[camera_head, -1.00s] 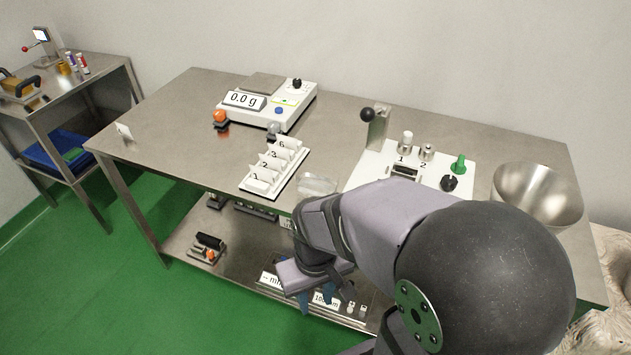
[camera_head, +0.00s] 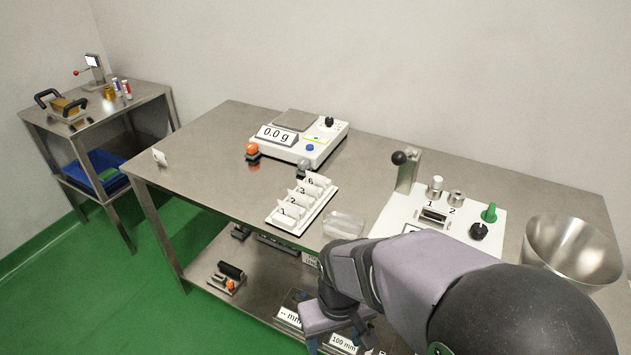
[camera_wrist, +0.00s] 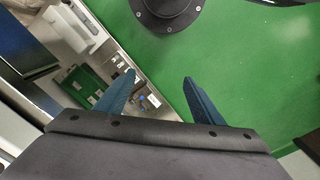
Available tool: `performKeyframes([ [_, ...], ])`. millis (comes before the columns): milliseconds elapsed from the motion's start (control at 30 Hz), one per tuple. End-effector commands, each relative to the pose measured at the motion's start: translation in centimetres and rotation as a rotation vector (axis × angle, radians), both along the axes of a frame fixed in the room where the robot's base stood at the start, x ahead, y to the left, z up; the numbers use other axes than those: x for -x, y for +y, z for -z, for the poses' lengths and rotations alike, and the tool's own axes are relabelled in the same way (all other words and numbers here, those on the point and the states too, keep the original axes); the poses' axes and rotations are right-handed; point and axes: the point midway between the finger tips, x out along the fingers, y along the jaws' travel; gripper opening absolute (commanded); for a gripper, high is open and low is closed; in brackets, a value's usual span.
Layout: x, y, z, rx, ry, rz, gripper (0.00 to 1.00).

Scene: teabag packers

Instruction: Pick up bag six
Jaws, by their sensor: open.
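In the head view a white rack (camera_head: 291,226) stands on the steel table, left of centre. It holds a row of white upright bags or cards with small numbers, 1 at the front. The rearmost label (camera_head: 310,182) seems to read 6; bag and label are hard to tell apart at this size. My gripper (camera_wrist: 158,80) is open and empty in the wrist view, its two blue fingers spread over the green floor and lower shelf. In the head view it hangs low at the table's front edge, below and right of the rack, partly cut off by the frame.
A scale (camera_head: 309,149) reading 0.0 g stands behind the rack. A clear tray (camera_head: 344,224) lies right of it, then a white machine panel (camera_head: 462,240) with a lever and knobs, and a metal bowl (camera_head: 572,250).

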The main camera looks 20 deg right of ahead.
Motion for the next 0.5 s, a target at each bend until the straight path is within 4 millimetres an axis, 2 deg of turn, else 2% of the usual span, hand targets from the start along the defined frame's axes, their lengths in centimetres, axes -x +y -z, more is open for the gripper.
performKeyframes([
  [367,-0.2,0.0,-0.1,0.000,-0.001,0.002,0.77],
  [500,-1.7,-0.2,-1.0,0.006,-0.008,0.019,0.77],
])
